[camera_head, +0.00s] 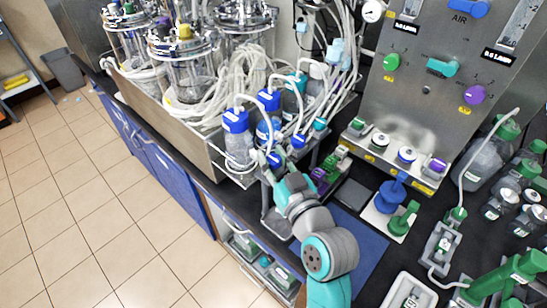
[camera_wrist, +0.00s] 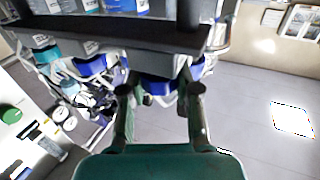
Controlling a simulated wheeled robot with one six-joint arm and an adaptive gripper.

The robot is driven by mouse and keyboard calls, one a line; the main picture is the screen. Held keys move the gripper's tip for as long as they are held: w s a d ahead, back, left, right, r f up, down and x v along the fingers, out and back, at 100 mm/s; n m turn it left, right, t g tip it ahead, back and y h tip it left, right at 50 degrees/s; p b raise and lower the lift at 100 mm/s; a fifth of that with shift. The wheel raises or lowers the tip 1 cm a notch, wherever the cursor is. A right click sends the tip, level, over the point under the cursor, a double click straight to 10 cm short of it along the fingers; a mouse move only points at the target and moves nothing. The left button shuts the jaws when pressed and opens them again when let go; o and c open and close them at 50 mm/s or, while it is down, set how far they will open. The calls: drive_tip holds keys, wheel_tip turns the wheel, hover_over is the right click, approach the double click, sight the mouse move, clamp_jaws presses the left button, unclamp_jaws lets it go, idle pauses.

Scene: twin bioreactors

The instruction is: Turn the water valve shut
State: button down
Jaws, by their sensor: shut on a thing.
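A row of small valves with coloured handles lies along the front edge of the bottle rack. Two are blue and one is teal (camera_head: 320,124). My gripper (camera_wrist: 160,96) is at the nearest blue valve handle (camera_wrist: 158,85), with one finger on each side, shut on it. In the head view this handle (camera_head: 275,158) is partly hidden by my gripper. The other blue handle (camera_head: 298,140) is farther along and also shows left in the wrist view (camera_wrist: 90,65). No label naming the water valve is legible, and the handle's exact turn cannot be told.
Blue-capped bottles (camera_head: 236,135) with white tubes stand behind the valves. A steel panel (camera_head: 420,105) with coloured knobs stands to the right. Green and blue parts crowd the black counter (camera_head: 352,193).

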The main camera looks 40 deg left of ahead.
drive_tip(key=c, duration=0.8)
unclamp_jaws()
drive_tip(key=v, duration=1.2)
drive_tip(key=shift+f, duration=0.1)
